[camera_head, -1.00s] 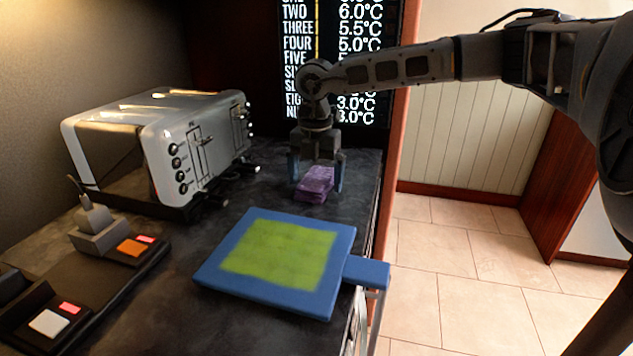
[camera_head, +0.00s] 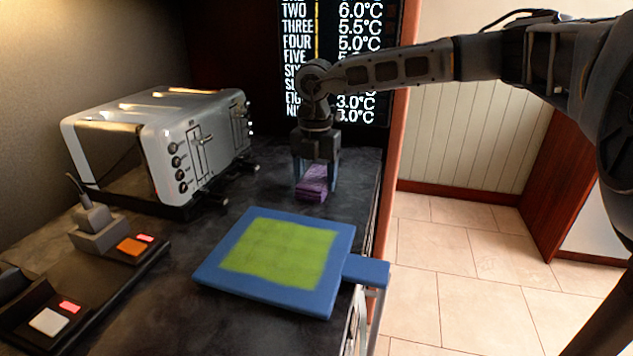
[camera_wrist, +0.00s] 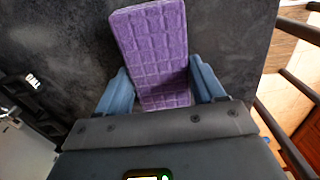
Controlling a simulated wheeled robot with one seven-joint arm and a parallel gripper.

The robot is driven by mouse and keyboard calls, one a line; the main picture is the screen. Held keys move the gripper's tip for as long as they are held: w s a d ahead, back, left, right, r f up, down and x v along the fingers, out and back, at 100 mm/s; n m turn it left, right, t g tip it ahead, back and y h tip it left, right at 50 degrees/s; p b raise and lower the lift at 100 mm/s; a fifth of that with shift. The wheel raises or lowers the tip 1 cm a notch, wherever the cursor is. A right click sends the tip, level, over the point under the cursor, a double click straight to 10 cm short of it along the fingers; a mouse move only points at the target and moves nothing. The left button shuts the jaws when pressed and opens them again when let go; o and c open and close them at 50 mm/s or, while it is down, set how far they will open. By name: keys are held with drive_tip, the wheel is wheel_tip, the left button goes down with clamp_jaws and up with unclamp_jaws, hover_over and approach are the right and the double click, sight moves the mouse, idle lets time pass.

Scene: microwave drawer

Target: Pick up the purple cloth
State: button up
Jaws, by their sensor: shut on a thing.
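The purple cloth (camera_head: 312,183) is a folded, quilted-looking block on the dark counter, to the right of the toaster. It also shows in the wrist view (camera_wrist: 152,45), running up from between the fingers. My gripper (camera_head: 315,186) points down over it, with a blue finger on each side. In the wrist view my gripper (camera_wrist: 160,90) is shut on the near end of the cloth. The cloth looks to be at or very near the counter surface; I cannot tell whether it is lifted.
A silver toaster (camera_head: 165,140) stands to the left of my gripper. A blue board with a green top (camera_head: 340,245) lies in front. A dark panel with switches (camera_head: 115,262) is at the lower left. The counter's right edge drops to a tiled floor (camera_head: 470,250).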

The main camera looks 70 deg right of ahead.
sight(316, 177)
drive_tip(key=shift+r, duration=0.1)
drive_tip(key=shift+r, duration=0.5)
wheel_tip(316, 177, up, 3)
drive_tip(key=shift+f+b, duration=0.15)
drive_tip(key=shift+b, duration=0.15)
drive_tip(key=s+d+r+b, duration=0.1)
drive_tip(key=s+d+r, duration=0.6)
drive_tip(key=s+d, duration=0.1)
drive_tip(key=shift+s, duration=0.2)
drive_tip(key=shift+r, duration=0.1)
